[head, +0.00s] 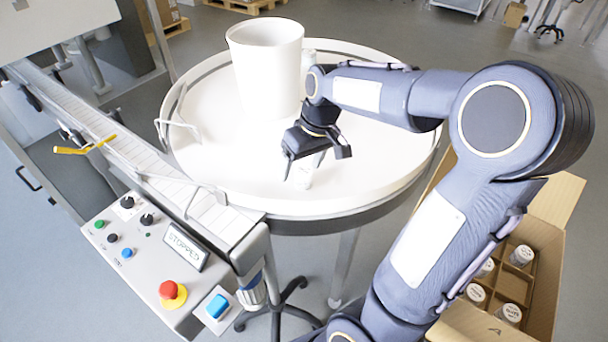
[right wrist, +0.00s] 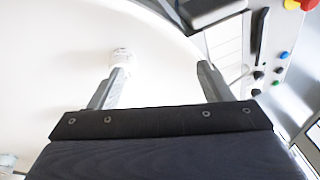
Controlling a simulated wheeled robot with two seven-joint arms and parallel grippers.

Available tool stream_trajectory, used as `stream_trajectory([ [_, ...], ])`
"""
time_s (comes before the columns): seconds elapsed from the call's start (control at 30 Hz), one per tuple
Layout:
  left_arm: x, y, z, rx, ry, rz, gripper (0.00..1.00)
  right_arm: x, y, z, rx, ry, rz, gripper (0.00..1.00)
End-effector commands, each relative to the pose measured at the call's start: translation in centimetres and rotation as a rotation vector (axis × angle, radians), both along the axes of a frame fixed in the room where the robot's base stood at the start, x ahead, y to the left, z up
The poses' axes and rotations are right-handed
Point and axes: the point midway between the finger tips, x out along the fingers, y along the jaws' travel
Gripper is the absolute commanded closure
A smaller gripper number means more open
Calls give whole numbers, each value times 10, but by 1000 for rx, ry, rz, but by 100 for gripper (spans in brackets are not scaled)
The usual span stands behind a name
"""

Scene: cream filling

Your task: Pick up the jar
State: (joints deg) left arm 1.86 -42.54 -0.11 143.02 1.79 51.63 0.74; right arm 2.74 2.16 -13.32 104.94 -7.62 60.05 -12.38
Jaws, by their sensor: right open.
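A small white jar (head: 303,172) stands on the round white table (head: 235,185), partly hidden behind my right gripper (head: 317,158). In the right wrist view the jar (right wrist: 123,58) shows just beyond the tip of the left-hand finger, not centred between the fingers. My right gripper (right wrist: 162,72) is open and empty. I cannot tell whether a finger touches the jar. My left gripper is not in view.
A large white bucket (head: 265,70) stands on the table behind the gripper. A conveyor (head: 130,150) and control panel (head: 150,255) are at left. An open cardboard box (head: 555,235) with several jars (head: 508,313) is at right. The table's front left is clear.

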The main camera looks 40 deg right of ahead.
Motion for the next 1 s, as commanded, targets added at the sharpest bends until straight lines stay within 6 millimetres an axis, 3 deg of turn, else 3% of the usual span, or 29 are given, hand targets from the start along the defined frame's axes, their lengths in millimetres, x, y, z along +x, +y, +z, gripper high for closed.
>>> stream_trajectory([
  [0.03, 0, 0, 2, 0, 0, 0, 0, 19, -14, -12, -35, 45, 15, 28],
  [0.1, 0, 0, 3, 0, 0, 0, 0, 37, -31, -25, -79, 90, 37, 28],
  [0.3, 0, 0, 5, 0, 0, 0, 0, 65, -57, -50, -158, 167, 80, 28],
  [1.0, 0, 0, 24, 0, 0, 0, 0, 60, -55, -129, -171, 179, 88, 28],
])
